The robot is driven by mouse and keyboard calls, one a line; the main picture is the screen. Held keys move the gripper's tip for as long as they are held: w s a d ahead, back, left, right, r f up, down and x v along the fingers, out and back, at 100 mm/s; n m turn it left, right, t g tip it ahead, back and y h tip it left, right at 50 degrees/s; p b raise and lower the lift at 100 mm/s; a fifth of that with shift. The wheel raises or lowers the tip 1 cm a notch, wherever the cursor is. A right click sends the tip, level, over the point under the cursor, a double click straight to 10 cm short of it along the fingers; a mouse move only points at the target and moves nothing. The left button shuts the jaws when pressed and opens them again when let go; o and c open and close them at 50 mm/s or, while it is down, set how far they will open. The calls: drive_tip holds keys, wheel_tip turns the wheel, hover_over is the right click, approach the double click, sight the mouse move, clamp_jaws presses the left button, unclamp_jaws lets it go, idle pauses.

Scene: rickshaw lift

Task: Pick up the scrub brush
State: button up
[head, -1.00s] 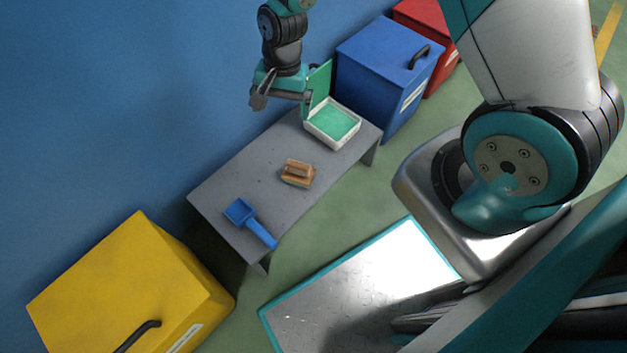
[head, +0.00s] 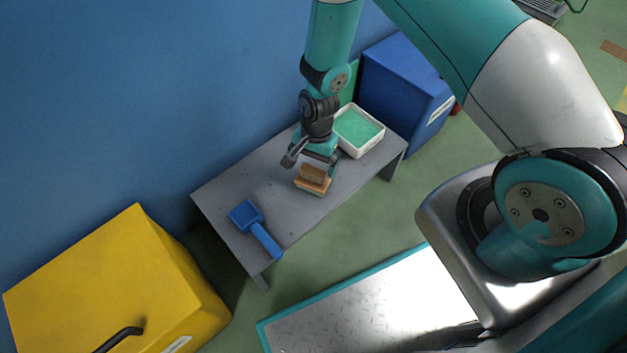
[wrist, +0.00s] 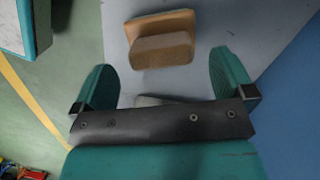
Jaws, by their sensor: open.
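The scrub brush (head: 313,179), a wooden block with a raised grip, rests on the grey table (head: 222,184) near its middle. It also shows in the wrist view (wrist: 162,42), ahead of the fingertips and between their lines. My gripper (head: 312,166) is open just above and behind the brush in the head view. In the wrist view its two teal fingers (wrist: 162,80) stand apart with nothing held between them. Whether a finger touches the brush cannot be told.
A blue scoop (head: 256,230) lies on the table left of the brush. A white box with green inside (head: 360,131) stands right of my gripper. A blue bin (head: 408,88) is beyond the table's right end, and a yellow bin (head: 115,285) stands front left.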

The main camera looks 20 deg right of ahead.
sight(313, 168)
wheel_tip(313, 168, down, 5)
drive_tip(key=b, duration=0.3)
drive_tip(key=shift+s+a+f, duration=0.15)
drive_tip(key=shift+c, duration=0.5)
drive_tip(key=c, duration=0.6)
drive_tip(key=shift+r, duration=0.2)
wheel_tip(313, 168, up, 20)
drive_tip(key=p, duration=0.8)
drive_tip(key=shift+f, duration=0.1)
